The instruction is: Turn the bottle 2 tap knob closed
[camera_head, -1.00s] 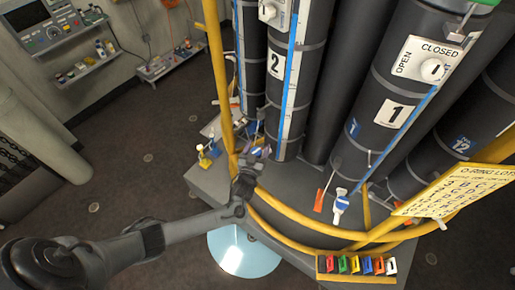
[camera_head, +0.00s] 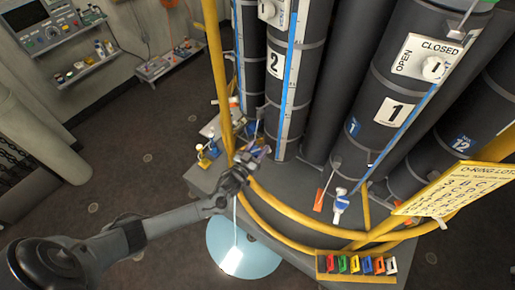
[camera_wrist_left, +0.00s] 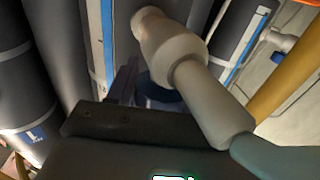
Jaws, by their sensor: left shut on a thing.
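Bottle 2 (camera_head: 276,92) is a dark upright cylinder with a "2" label and a blue stripe. In the left wrist view a blurred dark blue thing (camera_wrist_left: 160,92) shows behind a pale grey jointed piece. My right gripper is not in view.
Yellow rails (camera_head: 300,215) curve in front of the bottles. Bottle 1 (camera_head: 385,125) stands to the right with its own white OPEN/CLOSED knob (camera_head: 434,68). A rack of coloured tags (camera_head: 360,265) hangs at the front. A pale blue disc (camera_head: 240,255) lies below the arm.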

